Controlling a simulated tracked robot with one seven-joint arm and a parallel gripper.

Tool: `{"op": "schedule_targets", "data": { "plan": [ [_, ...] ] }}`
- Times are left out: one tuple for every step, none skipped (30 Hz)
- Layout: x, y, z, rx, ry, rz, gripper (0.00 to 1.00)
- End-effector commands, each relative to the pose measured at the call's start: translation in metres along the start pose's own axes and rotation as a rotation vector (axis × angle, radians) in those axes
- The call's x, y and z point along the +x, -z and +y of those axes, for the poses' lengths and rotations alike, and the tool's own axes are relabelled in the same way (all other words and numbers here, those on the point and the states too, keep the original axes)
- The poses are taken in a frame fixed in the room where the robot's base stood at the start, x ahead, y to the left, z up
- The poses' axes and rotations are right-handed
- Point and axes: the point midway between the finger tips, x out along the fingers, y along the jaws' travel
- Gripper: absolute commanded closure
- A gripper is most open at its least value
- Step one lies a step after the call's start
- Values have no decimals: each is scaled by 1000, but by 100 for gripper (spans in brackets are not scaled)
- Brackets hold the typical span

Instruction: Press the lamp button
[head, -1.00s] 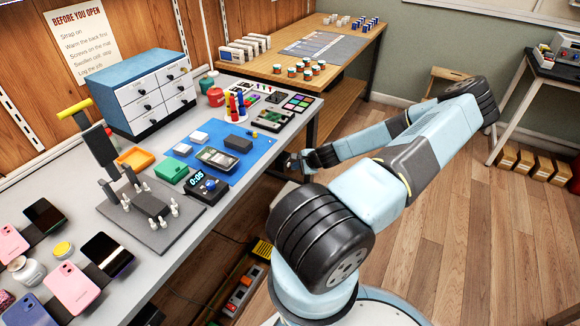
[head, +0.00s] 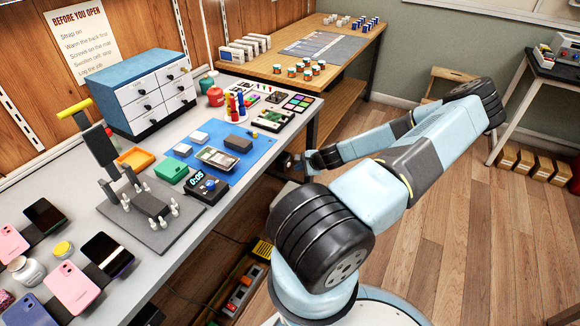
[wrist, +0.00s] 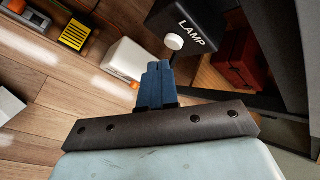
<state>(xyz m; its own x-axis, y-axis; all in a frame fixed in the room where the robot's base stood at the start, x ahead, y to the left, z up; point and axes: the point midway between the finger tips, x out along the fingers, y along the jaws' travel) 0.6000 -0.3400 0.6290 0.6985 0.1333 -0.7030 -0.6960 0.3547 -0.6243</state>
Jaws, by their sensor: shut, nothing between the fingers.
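The lamp button (wrist: 174,42) is a small round white knob on the face of a dark box lettered LAMP (wrist: 197,30) in the wrist view. My gripper (wrist: 158,68) has its dark blue fingers together, with nothing between them. In the wrist view the fingertips are just below the button and slightly left of it; a small gap shows in the picture, and I cannot tell the depth. In the head view my gripper (head: 287,160) is beside the grey workbench's (head: 237,200) front edge, low and small. I cannot make out the button there.
A white box (wrist: 128,62) with an orange part and a yellow slotted block (wrist: 75,34) lie beyond the gripper in the wrist view. A reddish-brown box (wrist: 238,60) is to the right. The bench carries a blue mat (head: 262,141) with phone parts. Open wooden floor lies right.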

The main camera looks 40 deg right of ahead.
Motion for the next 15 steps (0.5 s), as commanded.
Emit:
{"op": "schedule_targets", "data": {
  "plan": [
    [0, 0, 0, 0, 0, 0, 100],
    [0, 0, 0, 0, 0, 0, 100],
    [0, 0, 0, 0, 0, 0, 100],
    [0, 0, 0, 0, 0, 0, 100],
    [0, 0, 0, 0, 0, 0, 100],
    [0, 0, 0, 0, 0, 0, 100],
    [0, 0, 0, 0, 0, 0, 100],
    [-1, 1, 1, 0, 0, 0, 100],
    [-2, 2, 1, 0, 0, 0, 100],
    [-3, 3, 2, 1, 0, 1, 100],
    [-5, 4, 3, 1, 0, 1, 100],
    [-7, 6, 5, 1, 1, 1, 100],
    [-9, 7, 6, 1, 0, 1, 100],
    [-10, 8, 7, 1, 0, 1, 100],
    [-13, 10, 9, 0, 0, 1, 100]
  ]
}}
